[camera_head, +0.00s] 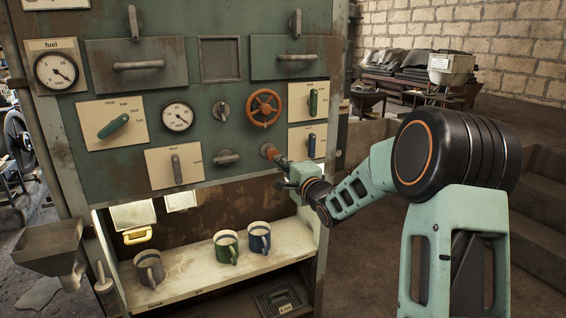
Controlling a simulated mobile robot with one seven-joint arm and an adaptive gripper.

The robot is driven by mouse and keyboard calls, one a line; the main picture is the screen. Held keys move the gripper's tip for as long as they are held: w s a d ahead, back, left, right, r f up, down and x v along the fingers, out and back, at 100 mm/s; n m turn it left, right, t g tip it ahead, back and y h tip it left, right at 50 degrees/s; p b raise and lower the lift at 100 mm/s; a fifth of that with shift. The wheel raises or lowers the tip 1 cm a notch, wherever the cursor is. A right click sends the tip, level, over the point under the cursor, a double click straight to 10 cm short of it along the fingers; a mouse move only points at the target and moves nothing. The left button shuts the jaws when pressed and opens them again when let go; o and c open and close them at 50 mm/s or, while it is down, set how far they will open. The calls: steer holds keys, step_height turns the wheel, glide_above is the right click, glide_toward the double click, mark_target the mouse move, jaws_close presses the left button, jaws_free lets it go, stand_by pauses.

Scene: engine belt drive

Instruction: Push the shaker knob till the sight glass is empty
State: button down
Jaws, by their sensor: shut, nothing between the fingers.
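An orange-brown knob (268,151), which looks like the shaker knob, sticks out low on the right of the green panel (240,135). My gripper (280,163) is shut and empty, with its fingertips right at this knob. I cannot tell whether they touch it, and the gripper hides part of the knob's right side. A dark square framed window (220,60) sits in the upper panel between two handled doors. I cannot tell whether it is the sight glass, and no level is readable in it.
An orange handwheel (264,108) and several levers and gauges are above and left of my gripper. A lit shelf (200,287) below holds a grey mug (149,268), a green mug (226,247) and a blue mug (259,238). A metal hopper (48,245) is at the left.

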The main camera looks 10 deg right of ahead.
steer(key=v, duration=0.9)
steer(key=shift+p, duration=0.35)
